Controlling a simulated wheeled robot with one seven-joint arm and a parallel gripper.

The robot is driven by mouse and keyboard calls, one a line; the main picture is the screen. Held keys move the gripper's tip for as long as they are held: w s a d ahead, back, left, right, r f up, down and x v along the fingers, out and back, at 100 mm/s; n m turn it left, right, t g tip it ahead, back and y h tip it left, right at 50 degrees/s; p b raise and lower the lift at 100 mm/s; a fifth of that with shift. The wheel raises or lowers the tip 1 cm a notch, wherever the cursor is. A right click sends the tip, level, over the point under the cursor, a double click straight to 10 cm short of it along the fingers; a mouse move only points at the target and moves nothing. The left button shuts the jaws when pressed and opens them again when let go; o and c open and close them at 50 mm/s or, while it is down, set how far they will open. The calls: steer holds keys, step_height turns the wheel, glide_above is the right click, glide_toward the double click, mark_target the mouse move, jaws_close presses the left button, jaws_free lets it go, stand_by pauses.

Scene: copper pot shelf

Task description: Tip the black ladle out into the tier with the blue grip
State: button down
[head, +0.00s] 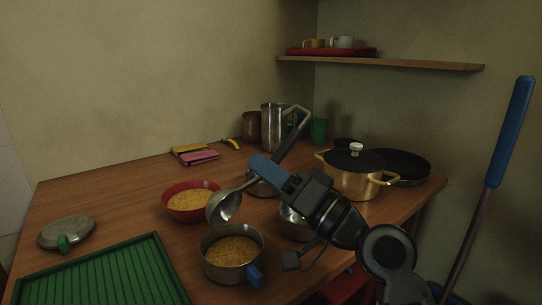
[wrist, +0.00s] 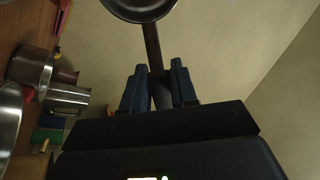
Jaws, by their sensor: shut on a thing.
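My gripper (head: 268,171), with blue fingers, is shut on the ladle's handle. In the wrist view the dark handle (wrist: 153,47) runs between the fingers (wrist: 159,88). The ladle's grey metal bowl (head: 224,207) hangs down to the left, just above the far left side of the blue-grip tier. Its dark handle end with a hook rises past the fingers to the upper right. I see no yellow food on the bowl; its inside is only partly visible. The tier with the blue grip (head: 224,273) is a round steel pan on the table, holding yellow food.
A red bowl (head: 175,212) of yellow food stands behind the ladle. Steel vessels sit partly hidden behind my gripper. A green ribbed tray (head: 100,277) and a lid with green knob (head: 66,232) lie left. A brass pot (head: 354,185) stands right. The table's middle left is clear.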

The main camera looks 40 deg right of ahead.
steer(key=shift+w+a+r+g+p, duration=0.15)
steer(key=shift+w+r+g+p, duration=0.35)
steer(key=shift+p, duration=1.7)
steer(key=shift+r+g+p, duration=0.1)
steer(key=shift+g+p, duration=0.2)
steer(key=shift+p, duration=0.65)
steer(key=p, duration=0.1)
steer(key=g+p, duration=0.1)
steer(key=p, duration=0.1)
steer(key=shift+w+a+r+h, duration=0.15)
steer(key=shift+w+r+h, duration=0.05)
steer(key=shift+w+h, duration=0.2)
steer(key=shift+w+p, duration=0.1)
steer(key=shift+p, duration=0.65)
steer(key=w+a+f+g+h+p, duration=0.1)
steer(key=w+a+g+h+p, duration=0.1)
steer(key=w+g+p, duration=0.5)
steer(key=w+a+f+g+h+p, duration=0.1)
steer(key=w+a+g+h+p, duration=0.1)
steer(key=w+g+p, duration=0.5)
steer(key=g+h+p, duration=0.1)
steer(key=g+p, duration=0.3)
steer(key=p, duration=0.1)
steer(key=shift+w+f, duration=0.2)
